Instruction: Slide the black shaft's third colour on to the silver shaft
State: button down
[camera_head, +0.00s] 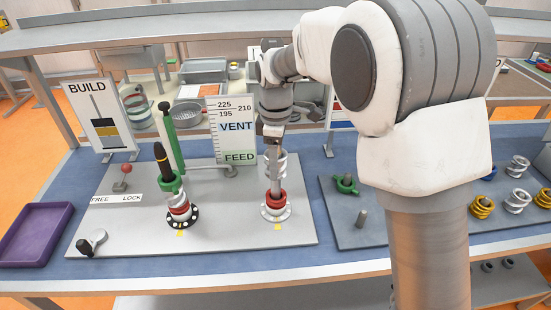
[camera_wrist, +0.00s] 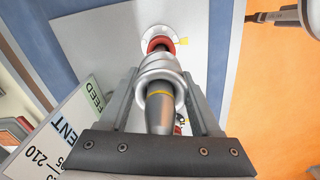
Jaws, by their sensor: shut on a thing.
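The silver shaft (camera_wrist: 160,112), with a yellow band near its tip, stands on the right of the grey plate. My gripper (camera_wrist: 162,80) is shut on a silver-white screw element (camera_wrist: 160,66), which surrounds the shaft. The held element also shows in the head view (camera_head: 283,164), above a red element (camera_head: 276,200) low on the same shaft; a gap separates them. The black shaft (camera_head: 161,158) stands to the left, slightly tilted in the picture. A green element (camera_head: 171,184) is highest on it, above white and red elements (camera_head: 178,204).
A BUILD sign (camera_head: 98,112) and a VENT/FEED scale board (camera_head: 231,125) stand behind. A green post (camera_head: 167,135) rises behind the black shaft. A purple tray (camera_head: 36,234) lies left; a parts plate with loose elements (camera_head: 483,207) lies right. The plate's front middle is clear.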

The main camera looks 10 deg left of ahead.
jog(key=shift+f, duration=0.3)
grip_release()
jog(key=shift+r, duration=0.1)
notch_tip(320, 180, up, 17)
jog(key=shift+f+p, duration=0.1)
jog(key=shift+p, duration=0.5)
jog(key=shift+r, duration=0.25)
